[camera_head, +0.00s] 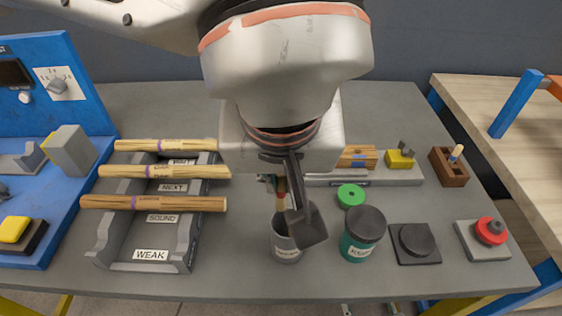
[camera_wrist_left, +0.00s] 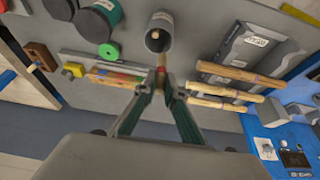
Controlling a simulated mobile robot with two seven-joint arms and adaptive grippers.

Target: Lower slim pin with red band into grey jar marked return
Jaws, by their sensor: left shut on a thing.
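My left gripper (camera_head: 290,196) is shut on the slim pin (camera_head: 281,189), which has a red band near the fingers. The pin points down at the grey jar (camera_head: 287,246), which has a pale label too small to read. In the left wrist view the pin (camera_wrist_left: 162,61) runs from between the fingertips (camera_wrist_left: 160,76) toward the jar (camera_wrist_left: 159,20). A pale spot shows inside the jar's mouth; I cannot tell whether it is the pin's end or another thing. One finger hides part of the jar in the head view. My right gripper is not in view.
A teal jar with a dark lid (camera_head: 362,234) and a green disc (camera_head: 351,195) stand right of the grey jar. A grey rack (camera_head: 117,238) with wooden handles and a WEAK label is on the left. A red button (camera_head: 490,230) sits at the right edge.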

